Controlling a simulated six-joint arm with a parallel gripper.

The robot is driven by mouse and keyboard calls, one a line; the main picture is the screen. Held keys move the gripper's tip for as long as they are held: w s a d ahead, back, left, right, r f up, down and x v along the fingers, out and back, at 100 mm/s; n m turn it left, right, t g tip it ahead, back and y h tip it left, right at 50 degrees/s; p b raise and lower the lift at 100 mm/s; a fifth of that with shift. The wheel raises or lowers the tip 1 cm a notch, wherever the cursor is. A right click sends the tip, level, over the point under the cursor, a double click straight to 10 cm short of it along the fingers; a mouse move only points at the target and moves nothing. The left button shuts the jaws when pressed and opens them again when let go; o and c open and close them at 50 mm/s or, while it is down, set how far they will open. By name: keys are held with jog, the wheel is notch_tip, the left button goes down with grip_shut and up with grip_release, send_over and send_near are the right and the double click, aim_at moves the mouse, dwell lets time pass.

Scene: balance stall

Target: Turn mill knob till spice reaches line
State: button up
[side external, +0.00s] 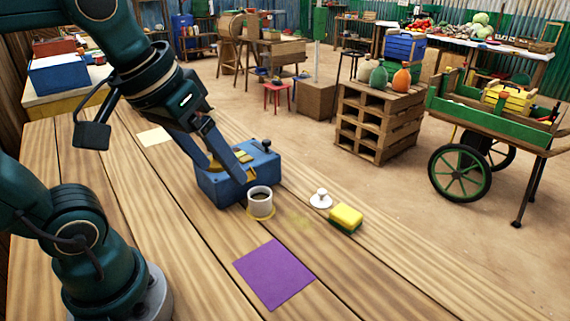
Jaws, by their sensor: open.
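The mill is a blue box (262,172) on the wooden table, with a small dark knob (266,143) on its top right. My gripper (228,170) is open over the mill's top, its fingers straddling or close to a yellow part there; whether they touch it I cannot tell. The spice level and any line in the cup are too small to make out.
A white lidded piece (321,198) and a yellow-green sponge (346,218) lie right of the cup. A purple mat (273,273) lies in front, a pale paper (154,136) behind left. The table's front right is clear.

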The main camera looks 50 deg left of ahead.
jog(key=w+a+r+n+g, duration=0.2)
jog(key=w+a+r+n, duration=0.15)
jog(key=w+a, duration=0.2)
jog(key=w+a+f+n+g, duration=0.1)
jog(key=a+f+n, duration=0.1)
jog(key=a, duration=0.3)
jog(key=w+a+f+n+g, duration=0.1)
jog(key=w+a+f+n, duration=0.1)
jog(key=a, duration=0.3)
jog(key=w+a+f+n+g, duration=0.1)
jog(key=a+f+n, duration=0.1)
jog(key=a, duration=0.3)
jog(key=shift+w+a+f+n, duration=0.25)
jog(key=shift+a+f+n, duration=0.05)
jog(key=shift+n, duration=0.55)
jog(key=shift+s+a+f, duration=0.15)
jog(key=shift+a+f, duration=0.1)
jog(key=shift+f, duration=2.45)
grip_shut()
jog(key=shift+m, duration=2)
